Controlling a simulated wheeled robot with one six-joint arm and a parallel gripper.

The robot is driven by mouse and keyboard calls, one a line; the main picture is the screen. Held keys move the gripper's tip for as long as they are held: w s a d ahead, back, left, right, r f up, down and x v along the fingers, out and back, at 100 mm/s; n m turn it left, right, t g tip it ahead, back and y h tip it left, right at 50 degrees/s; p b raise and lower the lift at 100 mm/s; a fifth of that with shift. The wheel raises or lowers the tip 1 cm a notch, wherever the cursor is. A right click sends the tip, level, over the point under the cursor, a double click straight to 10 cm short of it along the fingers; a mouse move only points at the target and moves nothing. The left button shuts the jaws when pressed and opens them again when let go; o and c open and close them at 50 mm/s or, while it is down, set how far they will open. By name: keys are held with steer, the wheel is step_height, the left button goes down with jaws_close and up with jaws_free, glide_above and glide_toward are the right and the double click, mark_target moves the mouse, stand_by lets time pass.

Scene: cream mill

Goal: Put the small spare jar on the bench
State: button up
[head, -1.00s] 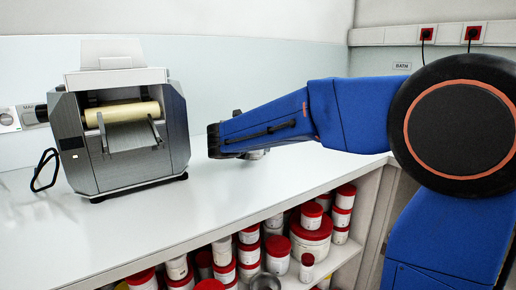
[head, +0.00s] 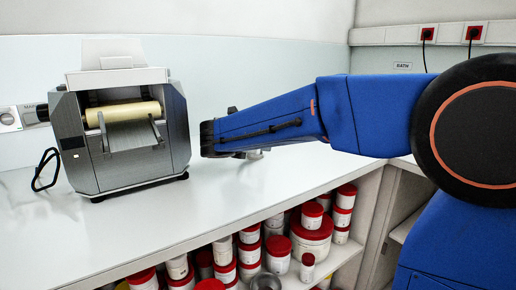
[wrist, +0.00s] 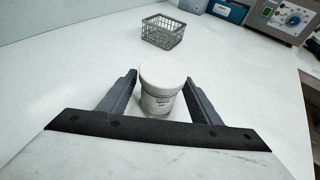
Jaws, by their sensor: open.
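A white jar (wrist: 162,82) with a white lid and a printed label stands upright on the bench (wrist: 60,80) in the wrist view. My gripper (wrist: 160,79) is open, with one finger on each side of the jar. A gap shows between the left finger and the jar; the right finger is closer to it. In the head view my arm reaches over the white bench (head: 190,215) and largely hides the fingers; I cannot make out the jar there.
A grey roller mill (head: 124,135) stands on the bench left of my arm. The wrist view shows a grey wire basket (wrist: 163,32), a blue box (wrist: 228,10) and an instrument with a dial (wrist: 288,18) beyond the jar. Red-lidded tubs (head: 311,235) fill the shelf below.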

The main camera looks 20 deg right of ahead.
steer(key=v, duration=0.8)
steer(key=shift+s+a+r, duration=0.1)
steer(key=shift+s+a, duration=0.1)
steer(key=shift+s, duration=0.1)
